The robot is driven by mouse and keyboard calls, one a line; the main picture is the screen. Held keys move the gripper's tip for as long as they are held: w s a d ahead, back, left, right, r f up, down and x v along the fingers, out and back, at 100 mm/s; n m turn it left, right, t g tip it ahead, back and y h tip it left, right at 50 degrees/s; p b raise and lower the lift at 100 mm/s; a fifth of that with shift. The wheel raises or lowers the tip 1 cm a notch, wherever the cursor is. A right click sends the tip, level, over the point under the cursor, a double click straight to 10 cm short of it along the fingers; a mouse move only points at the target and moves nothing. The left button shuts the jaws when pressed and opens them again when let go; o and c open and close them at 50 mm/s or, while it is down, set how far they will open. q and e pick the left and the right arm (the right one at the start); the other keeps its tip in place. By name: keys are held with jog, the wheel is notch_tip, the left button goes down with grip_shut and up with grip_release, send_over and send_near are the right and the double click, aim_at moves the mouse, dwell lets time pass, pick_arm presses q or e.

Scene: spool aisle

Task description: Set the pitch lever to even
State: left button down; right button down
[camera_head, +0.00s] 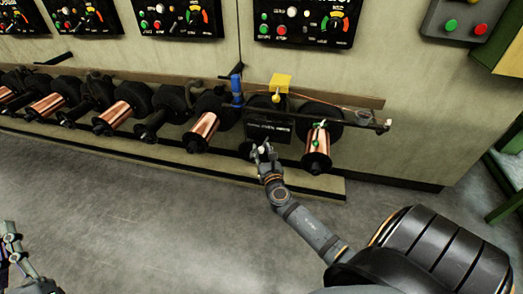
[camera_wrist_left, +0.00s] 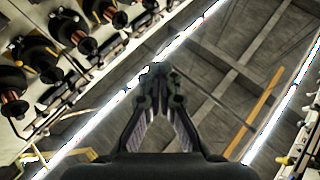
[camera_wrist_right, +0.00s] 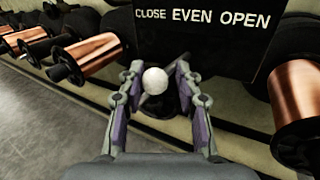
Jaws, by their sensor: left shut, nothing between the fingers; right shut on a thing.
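The pitch lever shows as a white ball knob (camera_wrist_right: 155,80) below a black plate (camera_wrist_right: 200,28) lettered CLOSE EVEN OPEN. In the right wrist view the knob is left of the word EVEN, nearer CLOSE. My right gripper (camera_wrist_right: 158,76) is shut on this knob, with one finger on each side; it also shows in the head view (camera_head: 263,151) in front of the plate. The lever's shaft is mostly hidden. My left gripper (camera_wrist_left: 160,72) is shut and empty, away from the lever; part of it shows at the head view's lower left.
Copper spools (camera_head: 203,130) line the wall at left, and another copper spool (camera_head: 318,140) stands right of the plate. A yellow block (camera_head: 281,82) and a blue part (camera_head: 237,90) sit above. Control panels (camera_head: 305,22) hang higher. The grey floor (camera_head: 150,215) in front is clear.

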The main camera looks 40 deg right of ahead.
pick_arm(q)
jog(key=shift+s+d+r+t, duration=0.2)
jog(key=shift+s+r+t, duration=0.6)
jog(key=shift+r, duration=0.35)
pick_arm(e)
jog(key=shift+s+r+n+t+y, duration=0.1)
jog(key=shift+s+n+t+y, duration=0.1)
jog(key=shift+n+t+y, duration=0.5)
pick_arm(q)
jog(key=shift+r+h, duration=0.1)
jog(key=shift+h, duration=0.2)
pick_arm(e)
jog(key=shift+g, duration=0.3)
jog(key=c, duration=1.3)
grip_release()
pick_arm(q)
jog(key=shift+a, duration=0.1)
pick_arm(e)
jog(key=shift+o, duration=1)
jog(key=shift+s, duration=0.2)
jog(key=v, duration=1.1)
jog(key=shift+s, duration=0.3)
